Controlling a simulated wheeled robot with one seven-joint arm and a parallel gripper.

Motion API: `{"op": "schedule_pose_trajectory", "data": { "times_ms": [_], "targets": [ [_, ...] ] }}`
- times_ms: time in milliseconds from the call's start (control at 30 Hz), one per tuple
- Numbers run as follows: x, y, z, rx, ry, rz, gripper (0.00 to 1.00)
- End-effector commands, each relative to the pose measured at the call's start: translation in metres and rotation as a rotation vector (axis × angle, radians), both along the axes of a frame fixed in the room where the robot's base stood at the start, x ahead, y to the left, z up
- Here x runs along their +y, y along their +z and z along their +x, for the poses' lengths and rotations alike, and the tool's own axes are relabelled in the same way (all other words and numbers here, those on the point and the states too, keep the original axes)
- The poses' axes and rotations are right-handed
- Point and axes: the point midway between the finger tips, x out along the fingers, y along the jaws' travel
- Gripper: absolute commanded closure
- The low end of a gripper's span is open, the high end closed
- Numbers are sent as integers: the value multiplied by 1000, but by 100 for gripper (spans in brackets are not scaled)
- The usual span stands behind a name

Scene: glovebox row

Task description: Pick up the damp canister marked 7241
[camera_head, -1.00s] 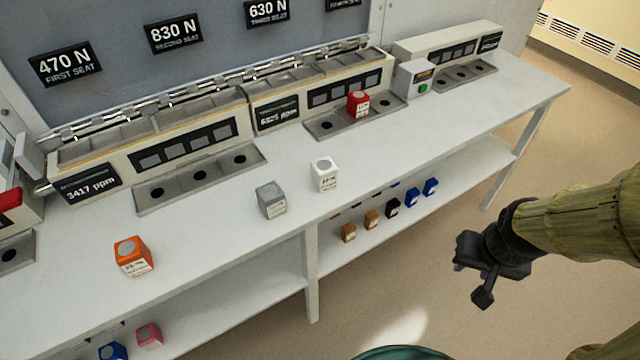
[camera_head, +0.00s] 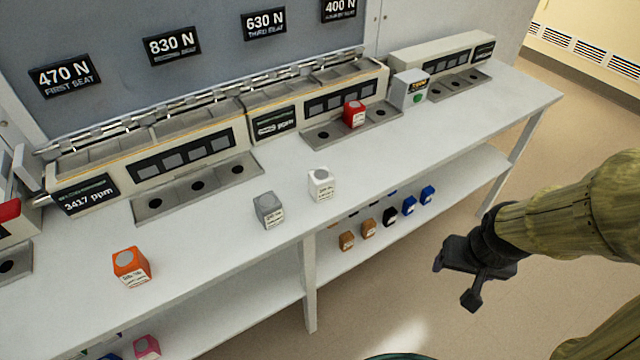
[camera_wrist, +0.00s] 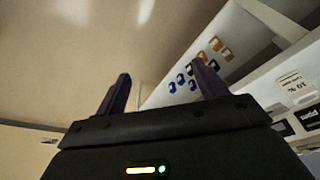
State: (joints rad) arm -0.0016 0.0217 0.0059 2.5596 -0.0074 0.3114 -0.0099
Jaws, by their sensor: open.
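Several canisters have labels too small to read, so I cannot tell which is marked 7241 or which is damp. On the bench top stand an orange canister (camera_head: 131,268) at the left, a grey canister (camera_head: 268,211) and a white canister (camera_head: 321,184) near the middle. A red canister (camera_head: 354,114) sits in a tray at the back. My gripper (camera_head: 458,278) is open and empty, in front of the bench at the right and apart from every canister. Its two fingers (camera_wrist: 162,95) show spread in the wrist view.
The white bench (camera_head: 205,240) has a lower shelf with brown canisters (camera_head: 347,241), a black canister (camera_head: 390,217), blue canisters (camera_head: 409,205) and a pink one (camera_head: 146,347). Machines with displays line the back. The small box (camera_head: 409,90) has a green button. Floor around my gripper is clear.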

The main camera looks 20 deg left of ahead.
Motion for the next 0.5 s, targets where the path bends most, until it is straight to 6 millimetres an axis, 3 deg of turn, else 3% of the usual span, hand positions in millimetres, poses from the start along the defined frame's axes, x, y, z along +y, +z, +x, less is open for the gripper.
{"op": "schedule_pose_trajectory", "data": {
  "times_ms": [267, 500],
  "targets": [
    [30, -5, 53, -140, 226, -21, 25],
    [87, -16, 92, -334, 476, 33, 25]
  ]
}}
